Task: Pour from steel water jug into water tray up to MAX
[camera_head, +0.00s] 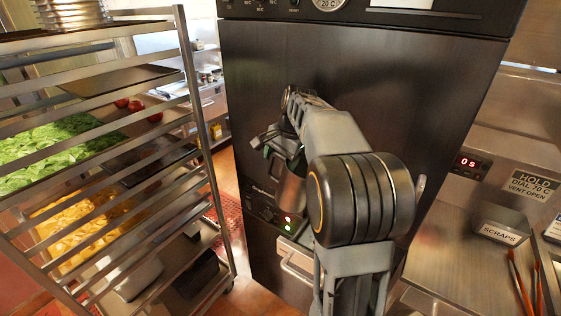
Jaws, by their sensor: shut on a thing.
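My gripper (274,143) is in front of the tall dark cabinet, left of my arm's big joint. It is shut on the steel water jug (291,192), which hangs just below it and is partly hidden by my arm. The jug's mouth and any water in it cannot be made out.
A wheeled steel rack (205,150) with trays of greens and yellow food stands close on the left. A steel counter (478,255) with a SCRAPS label is at right.

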